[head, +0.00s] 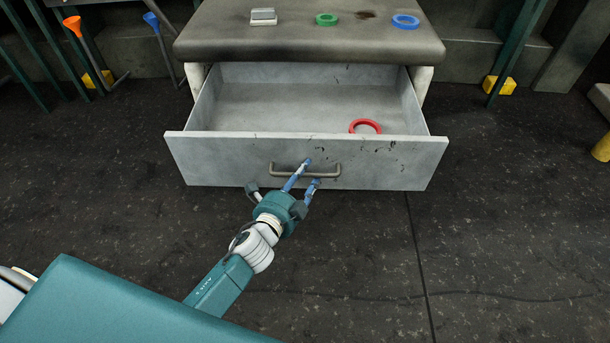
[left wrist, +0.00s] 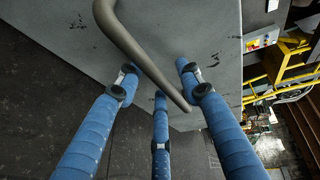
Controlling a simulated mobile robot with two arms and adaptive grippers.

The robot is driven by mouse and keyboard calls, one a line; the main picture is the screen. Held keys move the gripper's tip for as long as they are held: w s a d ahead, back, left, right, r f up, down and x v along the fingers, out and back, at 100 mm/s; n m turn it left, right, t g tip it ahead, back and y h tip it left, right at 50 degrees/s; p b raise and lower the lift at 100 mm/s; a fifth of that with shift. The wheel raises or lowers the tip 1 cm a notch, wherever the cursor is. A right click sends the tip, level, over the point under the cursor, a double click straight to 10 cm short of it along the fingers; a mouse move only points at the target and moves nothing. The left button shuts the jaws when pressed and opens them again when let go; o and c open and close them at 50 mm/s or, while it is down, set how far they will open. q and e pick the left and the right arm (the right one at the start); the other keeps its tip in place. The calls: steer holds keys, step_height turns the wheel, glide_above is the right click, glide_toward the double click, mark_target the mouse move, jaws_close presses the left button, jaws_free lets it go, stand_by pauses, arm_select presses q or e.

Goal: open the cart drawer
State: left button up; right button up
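The cart drawer (head: 225,157) is pulled well out from under the cart's dark padded top (head: 290,42); its grey inside shows. A red ring (head: 365,126) lies in it toward the right front. The drawer's bar handle (head: 305,173) is on the front panel and crosses the left wrist view (left wrist: 138,55). My left gripper (head: 311,172) is at the handle, its blue fingers spread apart. In the left wrist view the fingers (left wrist: 158,80) stand around the handle without clearly closing on it. My right gripper is not in view.
On the cart top are a grey block (head: 263,16), a green ring (head: 326,19) and a blue ring (head: 405,21). Orange and blue funnel-like tools (head: 73,24) stand at the back left. The dark floor (head: 510,210) is clear to the right.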

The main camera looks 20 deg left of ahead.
arm_select(q)
steer(key=shift+s, duration=0.55)
steer(key=v, duration=1.1)
